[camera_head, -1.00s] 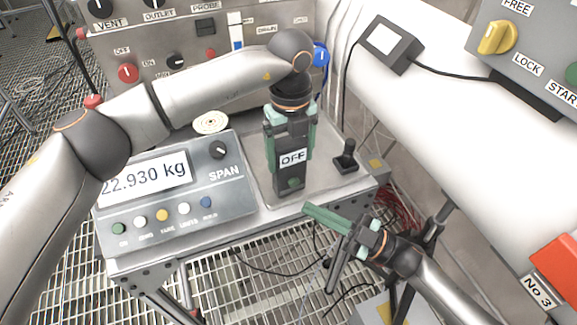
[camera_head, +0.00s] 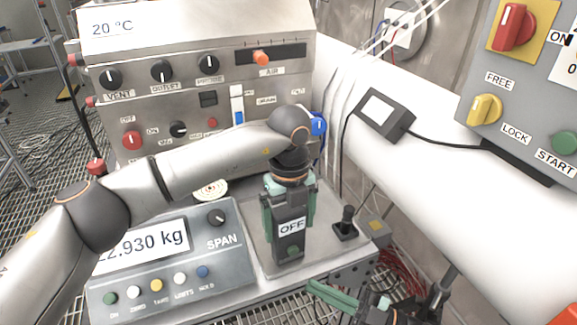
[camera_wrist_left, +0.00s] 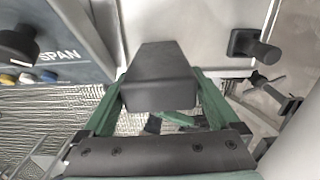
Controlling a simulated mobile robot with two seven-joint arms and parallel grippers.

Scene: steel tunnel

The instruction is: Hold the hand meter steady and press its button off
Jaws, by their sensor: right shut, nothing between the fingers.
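The hand meter (camera_head: 289,240) is a dark upright block. In the left wrist view the meter (camera_wrist_left: 160,78) is between those fingers. My right gripper (camera_head: 313,287) is at the bottom of the head view, low and in front of the meter. Its green fingers are together and empty, apart from the meter. Most of its body is cut off by the frame edge.
The meter is at the bench top (camera_head: 330,262). A scale console (camera_head: 235,255) reading 22.930 kg is to its left, and a small black joystick (camera_head: 346,226) to its right. A control cabinet (camera_head: 215,75) stands behind. A white pipe (camera_head: 440,185) runs along the right.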

